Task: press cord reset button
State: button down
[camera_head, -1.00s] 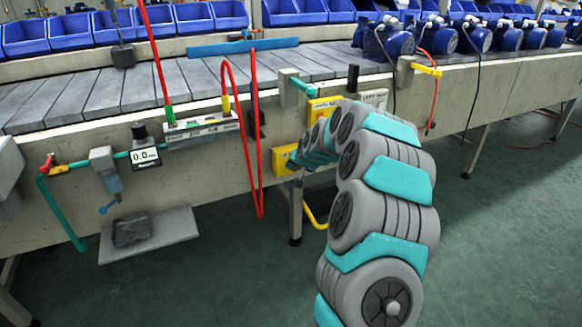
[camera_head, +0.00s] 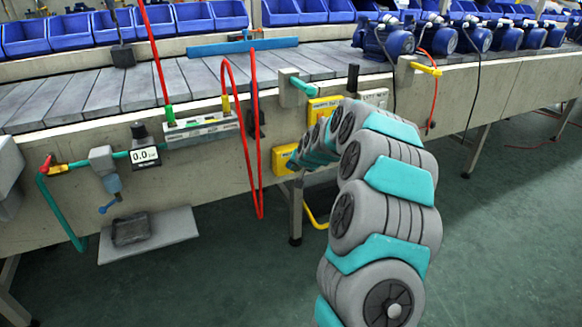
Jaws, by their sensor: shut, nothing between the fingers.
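My grey and teal arm (camera_head: 385,215) reaches from the lower right toward the front of the conveyor bench. Its far end is beside a small yellow box (camera_head: 282,159) on the bench front, below a larger yellow panel (camera_head: 322,107) that the arm partly covers. My gripper and its fingertips are hidden behind the arm links, so contact with either yellow part cannot be told. I cannot make out the cord reset button itself. A yellow cable or bar (camera_head: 314,216) shows below the box, left of the arm.
A red hose (camera_head: 259,170) hangs in a loop left of the yellow box. A valve block (camera_head: 201,127), a gauge reading 0.0 (camera_head: 145,156) and a low shelf (camera_head: 172,228) are further left. Blue pumps (camera_head: 390,40) line the bench top.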

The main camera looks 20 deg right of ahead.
jog(key=shift+s, duration=0.5)
jog(key=shift+s, duration=0.1)
jog(key=s+b, duration=0.1)
jog(key=s, duration=0.3)
jog(key=shift+s+d, duration=0.1)
jog(key=shift+s, duration=0.3)
dwell(0.4)
